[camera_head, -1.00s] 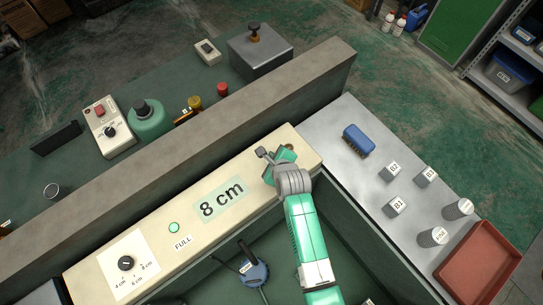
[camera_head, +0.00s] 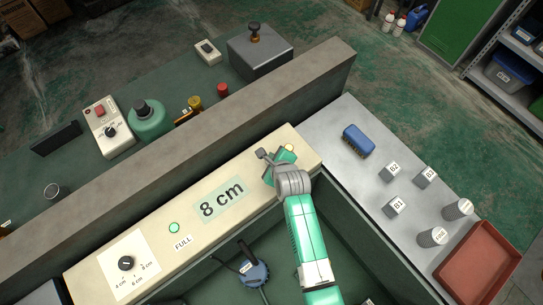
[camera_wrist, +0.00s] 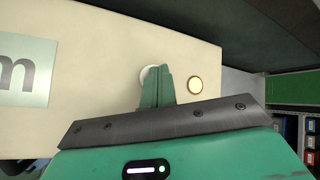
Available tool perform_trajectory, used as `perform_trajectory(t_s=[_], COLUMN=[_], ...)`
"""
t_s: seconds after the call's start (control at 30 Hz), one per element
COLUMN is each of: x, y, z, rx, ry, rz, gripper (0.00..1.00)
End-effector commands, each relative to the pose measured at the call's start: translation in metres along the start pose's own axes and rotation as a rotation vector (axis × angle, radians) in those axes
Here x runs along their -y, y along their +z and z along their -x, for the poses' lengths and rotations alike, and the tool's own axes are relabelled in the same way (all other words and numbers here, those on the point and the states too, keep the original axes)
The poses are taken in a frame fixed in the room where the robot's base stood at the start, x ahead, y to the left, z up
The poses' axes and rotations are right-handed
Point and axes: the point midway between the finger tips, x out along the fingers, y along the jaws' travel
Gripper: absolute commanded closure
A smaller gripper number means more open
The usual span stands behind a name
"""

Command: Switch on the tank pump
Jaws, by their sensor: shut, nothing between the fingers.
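The cream control panel (camera_head: 150,230) runs along the tank's back edge. It carries a display reading "8 cm" (camera_head: 222,198), a black knob (camera_head: 126,263) with 4, 6 and 8 cm marks, and a green FULL lamp (camera_head: 174,227). My gripper (camera_head: 281,154) is shut and empty at the panel's right end. In the wrist view its fingers (camera_wrist: 157,86) cover part of a pale round button (camera_wrist: 147,76); I cannot tell whether they press it. Beside them a round lamp (camera_wrist: 197,86) glows yellow; it also shows in the head view (camera_head: 289,147).
A blue device (camera_head: 253,272) sits in the tank below the panel. A raised grey ledge (camera_head: 200,150) runs behind the panel.

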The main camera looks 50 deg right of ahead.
Motion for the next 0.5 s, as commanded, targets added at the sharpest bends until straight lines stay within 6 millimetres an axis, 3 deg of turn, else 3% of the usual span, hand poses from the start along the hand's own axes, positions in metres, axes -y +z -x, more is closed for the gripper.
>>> perform_trajectory(t_s=[0.5], x=[0.0094], y=[0.0092], z=[0.0130], rx=[0.000], ry=[0.000], rz=[0.000], gripper=[1.00])
